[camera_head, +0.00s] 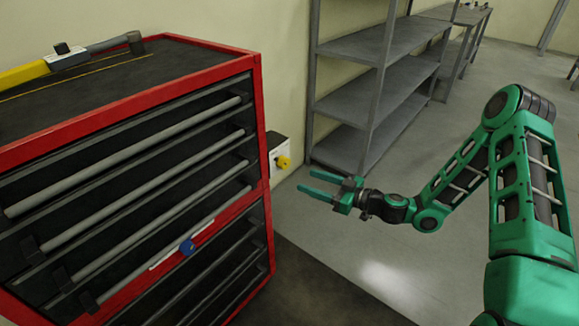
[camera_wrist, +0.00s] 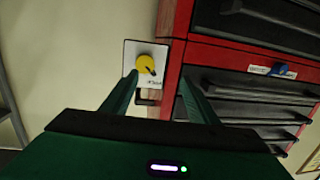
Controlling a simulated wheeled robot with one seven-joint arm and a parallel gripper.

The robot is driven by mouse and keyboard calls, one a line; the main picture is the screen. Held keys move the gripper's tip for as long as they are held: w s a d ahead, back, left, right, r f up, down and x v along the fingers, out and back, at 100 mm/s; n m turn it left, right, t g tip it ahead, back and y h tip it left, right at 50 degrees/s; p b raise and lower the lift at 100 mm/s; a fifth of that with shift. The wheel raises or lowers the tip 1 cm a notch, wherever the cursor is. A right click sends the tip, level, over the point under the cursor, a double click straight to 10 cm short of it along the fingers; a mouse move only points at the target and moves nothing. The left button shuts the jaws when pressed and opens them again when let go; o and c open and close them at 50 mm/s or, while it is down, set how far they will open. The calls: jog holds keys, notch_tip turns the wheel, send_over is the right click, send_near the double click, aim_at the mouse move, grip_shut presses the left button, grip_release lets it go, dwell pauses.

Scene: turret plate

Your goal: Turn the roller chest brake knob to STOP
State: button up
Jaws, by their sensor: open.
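The red and black roller chest (camera_head: 258,120) stands at the left in the head view. A blue knob (camera_head: 187,246) sits on a pale strip across its front; it also shows in the wrist view (camera_wrist: 281,69). A yellow knob (camera_head: 283,162) sits on a white plate beside the chest; in the wrist view the knob (camera_wrist: 146,64) has a dark pointer mark toward the lower right. Lettering on the plate is too small to read. My green gripper (camera_head: 306,180) is open and empty, pointing toward the yellow knob and apart from it. The fingers (camera_wrist: 158,82) frame the plate's lower part.
On the chest top lie a yellow-and-grey tool (camera_head: 22,75) and a small white box with a black knob (camera_head: 66,57). Long drawer handles (camera_head: 130,165) stick out in front. Grey shelves (camera_head: 370,100) stand behind my gripper. The floor (camera_head: 345,250) below it is clear.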

aim_at(287, 164)
jog(key=w+a+t, duration=0.1)
jog(key=w+a, duration=0.3)
jog(key=w+a+m+t, duration=0.1)
jog(key=w+a, duration=0.3)
jog(key=shift+w+f, duration=0.2)
jog(key=shift+w, duration=0.15)
jog(key=shift+d+m, duration=0.1)
jog(key=shift+m, duration=0.2)
jog(key=c, duration=1)
